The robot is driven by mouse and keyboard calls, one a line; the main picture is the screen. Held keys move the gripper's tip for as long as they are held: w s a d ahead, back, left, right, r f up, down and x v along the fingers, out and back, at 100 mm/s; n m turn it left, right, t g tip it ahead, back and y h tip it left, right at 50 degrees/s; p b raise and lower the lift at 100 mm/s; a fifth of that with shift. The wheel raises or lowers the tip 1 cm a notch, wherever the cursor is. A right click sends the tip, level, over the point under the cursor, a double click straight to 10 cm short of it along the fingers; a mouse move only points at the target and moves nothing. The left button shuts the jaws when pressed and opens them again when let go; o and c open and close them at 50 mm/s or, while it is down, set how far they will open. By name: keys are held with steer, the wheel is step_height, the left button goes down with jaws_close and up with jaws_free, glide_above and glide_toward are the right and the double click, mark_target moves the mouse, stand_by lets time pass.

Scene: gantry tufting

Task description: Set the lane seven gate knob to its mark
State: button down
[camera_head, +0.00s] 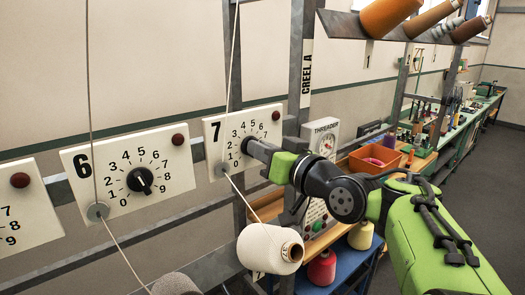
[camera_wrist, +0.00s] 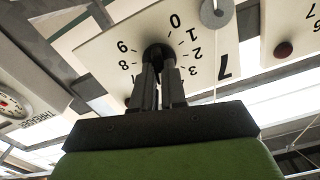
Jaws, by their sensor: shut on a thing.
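The lane seven plate (camera_head: 213,130) is a white panel marked 7, with a dial numbered from 0 and a dark red button (camera_head: 276,115) at its upper right. My gripper (camera_head: 252,148) reaches it from the right. In the wrist view, my gripper (camera_wrist: 160,75) is shut on the black gate knob (camera_wrist: 157,50) at the dial's centre. The plate (camera_wrist: 110,45) appears upside down there, with 0, 1, 2, 3 and 8, 9 readable. The fingers hide the knob's pointer and part of the dial, so I cannot tell its setting. I cannot make out a separate mark.
The lane six plate (camera_head: 80,163) with its black knob (camera_head: 140,180) is to the left. A thread runs by a grey disc (camera_head: 222,170) on plate seven to a cream cone (camera_head: 270,249) below. A grey post (camera_head: 295,60), the threader box (camera_head: 321,136) and an orange bin (camera_head: 376,158) are to the right.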

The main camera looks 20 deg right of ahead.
steer(key=shift+f, duration=0.1)
steer(key=shift+a+f+n+b, duration=0.15)
steer(key=shift+n+b, duration=3)
steer(key=shift+n, duration=1.8)
steer(key=shift+d+f+n+b, duration=0.1)
steer(key=shift+n+b, duration=3.1)
steer(key=shift+n, duration=1.8)
steer(key=shift+a+f+n+b, duration=0.15)
steer(key=shift+n+b, duration=3)
steer(key=shift+n, duration=1.8)
steer(key=c, duration=1.2)
jaws_free()
steer(key=shift+r, duration=0.1)
